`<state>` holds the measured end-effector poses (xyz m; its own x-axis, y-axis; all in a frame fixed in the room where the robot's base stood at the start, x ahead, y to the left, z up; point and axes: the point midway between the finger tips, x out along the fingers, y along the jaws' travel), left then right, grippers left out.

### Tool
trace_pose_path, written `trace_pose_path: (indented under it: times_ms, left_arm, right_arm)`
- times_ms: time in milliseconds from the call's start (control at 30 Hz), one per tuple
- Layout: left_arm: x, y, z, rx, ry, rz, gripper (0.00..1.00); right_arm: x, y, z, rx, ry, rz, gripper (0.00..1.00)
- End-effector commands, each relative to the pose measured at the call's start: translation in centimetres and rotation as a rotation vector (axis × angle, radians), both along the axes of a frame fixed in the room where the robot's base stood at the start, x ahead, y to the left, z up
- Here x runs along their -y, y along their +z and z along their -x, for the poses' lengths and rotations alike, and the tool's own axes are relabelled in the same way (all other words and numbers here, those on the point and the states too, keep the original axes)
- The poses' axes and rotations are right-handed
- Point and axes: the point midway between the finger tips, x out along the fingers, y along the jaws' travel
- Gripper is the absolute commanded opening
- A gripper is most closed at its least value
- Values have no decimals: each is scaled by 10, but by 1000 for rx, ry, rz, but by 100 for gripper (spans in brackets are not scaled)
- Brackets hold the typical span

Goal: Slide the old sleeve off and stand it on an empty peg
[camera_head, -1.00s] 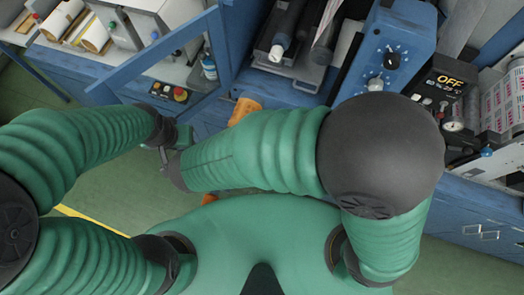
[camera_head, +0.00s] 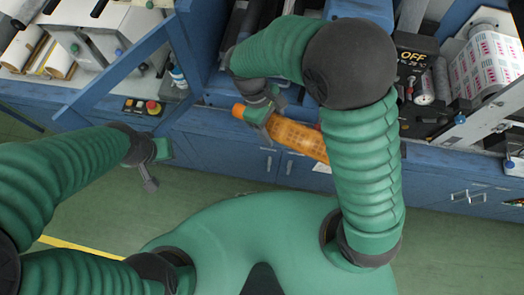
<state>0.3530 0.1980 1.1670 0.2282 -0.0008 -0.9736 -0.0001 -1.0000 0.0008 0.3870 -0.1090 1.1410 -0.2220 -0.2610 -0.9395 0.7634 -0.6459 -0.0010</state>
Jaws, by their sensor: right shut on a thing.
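The sleeve's right end is hidden behind my right arm. My left gripper (camera_head: 150,172) is over the green floor at the left, apart from the sleeve. Its fingers show too poorly to tell open from shut. No empty peg can be made out in this view.
The blue machine cabinet (camera_head: 225,150) runs across the middle. A red button box (camera_head: 143,107) and a bottle (camera_head: 178,77) sit near its left frame. A printed roll (camera_head: 487,60) and an OFF panel (camera_head: 411,56) are at the right. Green floor (camera_head: 215,184) is free in front.

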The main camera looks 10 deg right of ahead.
Motion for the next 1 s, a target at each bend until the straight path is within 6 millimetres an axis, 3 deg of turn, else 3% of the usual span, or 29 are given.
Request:
trace_pose_path:
  times_ms: [200,500,1000]
  left_arm:
    - [0,0,0,0,0,0,36]
    - [0,0,0,0,0,0,36]
    - [0,0,0,0,0,0,36]
  right_arm:
    - [49,-4,-25,0,-480,2,0]
    - [91,-7,-46,0,-893,3,0]
    - [89,-6,-46,0,-874,-1,0]
